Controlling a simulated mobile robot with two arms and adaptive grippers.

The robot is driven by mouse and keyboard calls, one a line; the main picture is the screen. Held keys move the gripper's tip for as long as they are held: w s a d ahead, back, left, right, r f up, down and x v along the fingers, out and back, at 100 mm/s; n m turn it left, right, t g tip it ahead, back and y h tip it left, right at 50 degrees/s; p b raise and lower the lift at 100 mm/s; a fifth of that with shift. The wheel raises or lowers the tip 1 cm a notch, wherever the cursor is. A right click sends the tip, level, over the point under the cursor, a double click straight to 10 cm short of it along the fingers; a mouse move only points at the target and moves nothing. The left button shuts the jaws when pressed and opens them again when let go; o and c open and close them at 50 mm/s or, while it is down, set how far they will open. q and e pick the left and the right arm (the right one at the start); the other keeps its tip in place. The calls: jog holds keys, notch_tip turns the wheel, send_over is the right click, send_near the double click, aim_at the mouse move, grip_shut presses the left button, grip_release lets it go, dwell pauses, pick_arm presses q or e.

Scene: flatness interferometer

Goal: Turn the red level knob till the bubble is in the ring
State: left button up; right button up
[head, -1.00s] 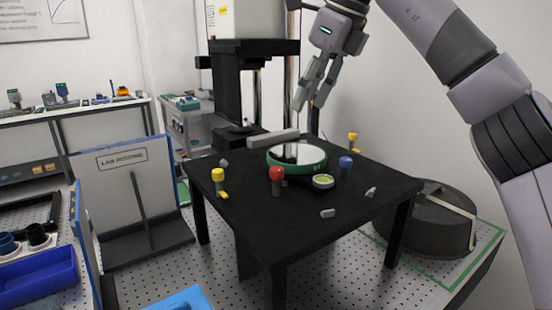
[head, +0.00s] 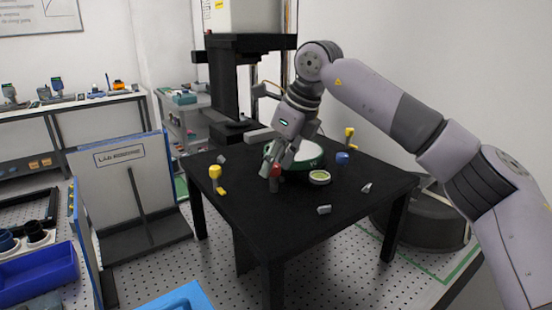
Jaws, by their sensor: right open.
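The red level knob (head: 276,171) stands upright near the middle of the black table (head: 330,225). My right gripper (head: 271,168) comes down from above with its fingers open at the knob, partly covering it. I cannot tell whether the fingers touch it. The round bubble level (head: 319,177) with a yellow-green face lies just right of the knob. Its bubble and ring are too small to make out. My left gripper is not in view.
A green-rimmed round plate (head: 312,163) sits behind the knob, partly hidden by my right gripper. Yellow knobs (head: 215,172) (head: 349,132) and a blue knob (head: 342,158) stand around it. A grey clip (head: 324,210) lies near the front. The table's front is mostly clear.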

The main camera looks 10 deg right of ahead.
grip_shut()
dwell(0.6)
